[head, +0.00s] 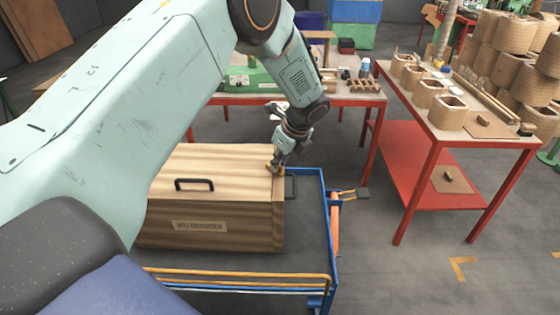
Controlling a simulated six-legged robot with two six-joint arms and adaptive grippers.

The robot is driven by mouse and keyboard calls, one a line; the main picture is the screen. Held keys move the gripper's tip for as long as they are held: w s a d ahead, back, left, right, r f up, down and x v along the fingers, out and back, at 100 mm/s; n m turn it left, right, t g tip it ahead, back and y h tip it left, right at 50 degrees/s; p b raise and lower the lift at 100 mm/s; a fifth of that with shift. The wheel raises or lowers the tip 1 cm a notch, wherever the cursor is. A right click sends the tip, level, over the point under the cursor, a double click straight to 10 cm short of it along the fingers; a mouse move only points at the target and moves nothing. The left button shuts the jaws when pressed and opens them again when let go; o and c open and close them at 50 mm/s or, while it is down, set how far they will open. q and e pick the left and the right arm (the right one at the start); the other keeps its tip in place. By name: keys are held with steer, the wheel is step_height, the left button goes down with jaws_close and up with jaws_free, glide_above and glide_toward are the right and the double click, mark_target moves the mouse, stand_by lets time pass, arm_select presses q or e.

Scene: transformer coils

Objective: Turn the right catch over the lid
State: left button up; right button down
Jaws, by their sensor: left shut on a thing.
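A wooden crate (240,234) with a slatted lid (225,165) stands on a blue-framed cart. The lid lies flat on the crate. It has a black handle (194,184). My left gripper (276,170) reaches down to the right edge of the lid. It is shut on a small part there, which appears to be the right catch. The fingers cover most of the catch, so its exact angle cannot be told. My left arm hides the left end of the crate. My right gripper is not in view.
The blue cart (325,225) has a yellow front rail (240,277). A red-framed bench (352,98) stands behind it. Another red-framed table (480,138) at the right bears several wound coils (449,112). Grey floor is open between the cart and this table.

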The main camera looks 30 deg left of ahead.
arm_select(q)
steer(key=shift+d+r, duration=0.1)
steer(key=shift+r, duration=0.05)
jaws_close()
steer(key=shift+w+r+n, duration=0.1)
steer(key=shift+n, duration=0.2)
steer(key=shift+n+p, duration=0.3)
steer(key=shift+w+n+g+p, duration=0.1)
steer(key=shift+n+g+p, duration=0.2)
steer(key=shift+n+g, duration=0.6)
steer(key=n, duration=0.2)
steer(key=shift+n, duration=0.4)
steer(key=shift+w+n+g+b, duration=0.1)
steer(key=shift+n+g+b, duration=0.55)
steer(key=shift+n, duration=0.85)
steer(key=shift+h, duration=0.3)
steer(key=o, duration=0.7)
jaws_free()
